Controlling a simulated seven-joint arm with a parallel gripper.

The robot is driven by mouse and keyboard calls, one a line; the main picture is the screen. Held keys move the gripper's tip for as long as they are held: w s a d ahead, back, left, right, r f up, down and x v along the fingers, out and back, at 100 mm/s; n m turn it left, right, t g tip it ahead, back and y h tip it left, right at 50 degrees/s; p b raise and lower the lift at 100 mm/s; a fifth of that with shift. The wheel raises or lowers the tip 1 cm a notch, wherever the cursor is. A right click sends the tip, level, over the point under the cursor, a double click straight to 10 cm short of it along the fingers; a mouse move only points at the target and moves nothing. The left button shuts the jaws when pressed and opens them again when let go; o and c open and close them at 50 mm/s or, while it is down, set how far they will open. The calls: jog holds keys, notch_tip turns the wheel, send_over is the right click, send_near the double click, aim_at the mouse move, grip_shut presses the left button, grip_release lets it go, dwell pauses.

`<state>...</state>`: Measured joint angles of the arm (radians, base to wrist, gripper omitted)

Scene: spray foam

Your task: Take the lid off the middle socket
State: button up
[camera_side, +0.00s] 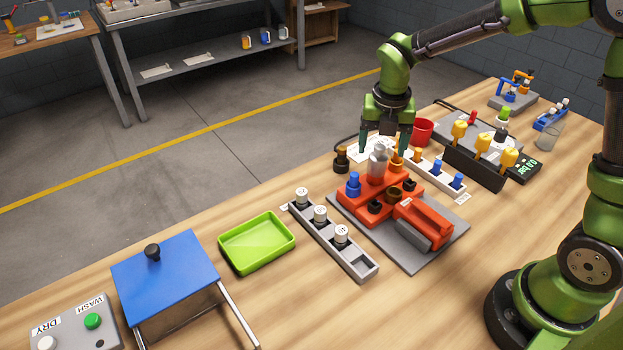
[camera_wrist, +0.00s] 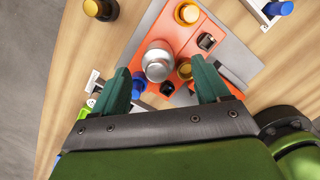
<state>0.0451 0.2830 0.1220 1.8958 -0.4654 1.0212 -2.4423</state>
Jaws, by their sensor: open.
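The red block (camera_side: 345,204) stands on a grey plate (camera_side: 430,250) mid-table. In its back row a silver-grey rounded piece (camera_side: 378,165) stands upright between a blue cap (camera_side: 353,185) and an orange cap (camera_side: 397,162). In front are black pieces (camera_side: 375,207) and a brown ring-shaped piece (camera_side: 393,195) in the middle. The silver piece also shows in the wrist view (camera_wrist: 158,60), covering part of the block. My gripper (camera_side: 384,150) is open above the block; in the wrist view its teal fingers (camera_wrist: 162,78) are apart with the silver piece ahead between them. I see no contact.
A grey rack (camera_side: 345,258) with white-capped pieces and a green tray (camera_side: 257,243) lie to the left. To the right are a rack (camera_side: 447,183) with orange and blue caps, a red cup (camera_side: 422,131) and yellow-topped pieces (camera_side: 483,143). A black-topped piece (camera_side: 341,158) stands behind.

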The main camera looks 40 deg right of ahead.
aim_at(379, 152)
jog(key=f, duration=0.5)
jog(key=shift+w+d, duration=0.2)
jog(key=shift+w, duration=0.2)
jog(key=c, duration=1.1)
